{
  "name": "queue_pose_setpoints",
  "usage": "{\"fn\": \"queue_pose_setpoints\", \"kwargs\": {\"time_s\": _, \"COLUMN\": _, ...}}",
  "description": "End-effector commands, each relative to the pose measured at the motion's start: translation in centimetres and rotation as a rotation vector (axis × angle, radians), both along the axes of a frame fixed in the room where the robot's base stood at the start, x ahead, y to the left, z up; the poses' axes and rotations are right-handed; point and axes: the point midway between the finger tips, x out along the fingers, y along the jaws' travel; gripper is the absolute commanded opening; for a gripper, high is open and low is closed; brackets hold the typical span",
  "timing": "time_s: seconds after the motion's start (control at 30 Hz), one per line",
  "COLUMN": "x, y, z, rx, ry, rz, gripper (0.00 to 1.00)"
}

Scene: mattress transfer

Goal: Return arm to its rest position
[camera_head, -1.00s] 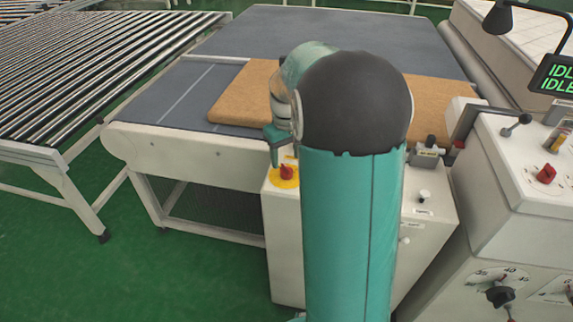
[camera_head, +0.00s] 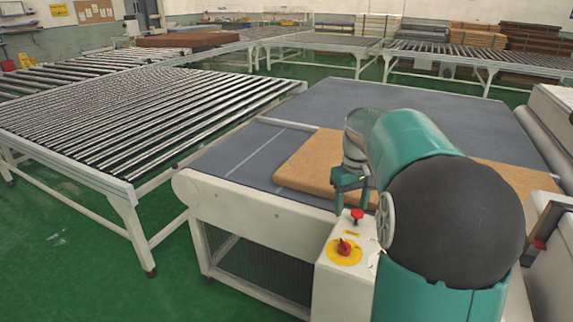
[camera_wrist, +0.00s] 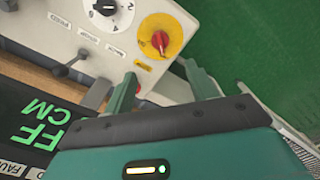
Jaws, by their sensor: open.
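My gripper (camera_head: 351,182) shows in the head view at the end of my teal arm, in front of the brown mattress. The wrist view also shows my gripper (camera_wrist: 163,88) with its two green fingers apart and nothing between them. Below the fingers, the control box carries a red knob on a yellow disc (camera_wrist: 160,40), beside a dial. In the head view the same red knob (camera_head: 344,247) sits on top of the white box, below my gripper. My arm hides part of the mattress and the box.
The brown mattress (camera_head: 310,165) lies on the grey conveyor bed (camera_head: 240,150). A roller conveyor (camera_head: 130,120) stands on the left. More roller tables and stacked mattresses stand at the back. Green floor (camera_head: 60,240) is free at the lower left. A dark display (camera_wrist: 30,130) shows green letters.

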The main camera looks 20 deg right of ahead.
Motion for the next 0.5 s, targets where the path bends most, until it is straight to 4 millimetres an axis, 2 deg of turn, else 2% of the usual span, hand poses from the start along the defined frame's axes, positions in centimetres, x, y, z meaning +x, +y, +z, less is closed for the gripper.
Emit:
{"fn": "queue_pose_setpoints", "kwargs": {"time_s": 0.13, "x": -0.1, "y": 0.3, "z": 0.1, "rx": -0.001, "ry": -0.004, "rz": 0.001, "gripper": 0.56}}
{"fn": "queue_pose_setpoints", "kwargs": {"time_s": 0.23, "x": -0.5, "y": 1.6, "z": 0.8, "rx": -0.010, "ry": -0.023, "rz": 0.006, "gripper": 0.56}}
{"fn": "queue_pose_setpoints", "kwargs": {"time_s": 0.37, "x": -2.1, "y": 5.1, "z": 2.4, "rx": -0.028, "ry": -0.076, "rz": 0.012, "gripper": 0.56}}
{"fn": "queue_pose_setpoints", "kwargs": {"time_s": 0.5, "x": -4.7, "y": 9.6, "z": 3.8, "rx": -0.045, "ry": -0.151, "rz": 0.019, "gripper": 0.56}}
